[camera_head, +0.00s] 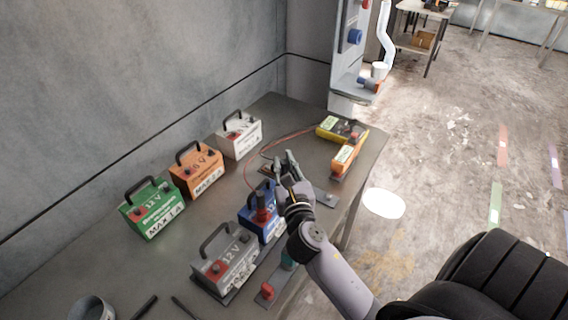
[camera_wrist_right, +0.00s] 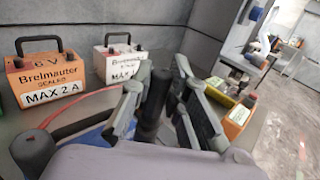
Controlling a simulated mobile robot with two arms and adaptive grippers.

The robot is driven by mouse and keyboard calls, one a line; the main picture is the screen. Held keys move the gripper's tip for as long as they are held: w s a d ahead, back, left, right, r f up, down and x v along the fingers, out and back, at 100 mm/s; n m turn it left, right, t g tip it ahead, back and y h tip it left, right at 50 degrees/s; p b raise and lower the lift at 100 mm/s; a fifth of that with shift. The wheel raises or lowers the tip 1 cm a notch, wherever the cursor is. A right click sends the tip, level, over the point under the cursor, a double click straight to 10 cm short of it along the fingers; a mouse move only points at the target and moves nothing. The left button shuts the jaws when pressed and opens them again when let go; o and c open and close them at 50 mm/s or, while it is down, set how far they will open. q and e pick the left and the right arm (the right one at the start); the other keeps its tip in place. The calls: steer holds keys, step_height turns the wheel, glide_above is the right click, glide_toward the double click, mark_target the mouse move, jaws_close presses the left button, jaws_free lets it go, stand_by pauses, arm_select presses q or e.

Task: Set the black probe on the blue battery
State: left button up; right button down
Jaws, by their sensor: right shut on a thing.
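The blue battery (camera_head: 246,222) stands on the bench below and to the left of my right gripper (camera_head: 284,163), partly hidden by the hand. A dark-topped probe with a red lower part (camera_head: 263,215) stands upright at the battery's near side. In the wrist view my right gripper (camera_wrist_right: 160,85) is shut on the black probe (camera_wrist_right: 153,102), a dark upright cylinder between the fingers. A strip of the blue battery (camera_wrist_right: 95,138) shows below and left of the fingers. The probe's lower end is hidden, so I cannot tell whether it touches the battery. My left gripper is not in view.
Green (camera_head: 152,209), orange (camera_head: 197,170) and white (camera_head: 239,134) batteries stand along the wall side. A grey battery (camera_head: 224,261) is nearer. A yellow meter (camera_head: 328,128) and an orange device (camera_head: 345,161) lie at the bench's right edge. A red cable (camera_head: 249,165) crosses the bench.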

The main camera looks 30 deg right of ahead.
steer(key=shift+f+b, duration=0.65)
steer(key=shift+f, duration=0.3)
steer(key=c, duration=1.5)
jaws_free()
steer(key=shift+o, duration=0.2)
steer(key=v, duration=1.2)
steer(key=shift+f, duration=0.1)
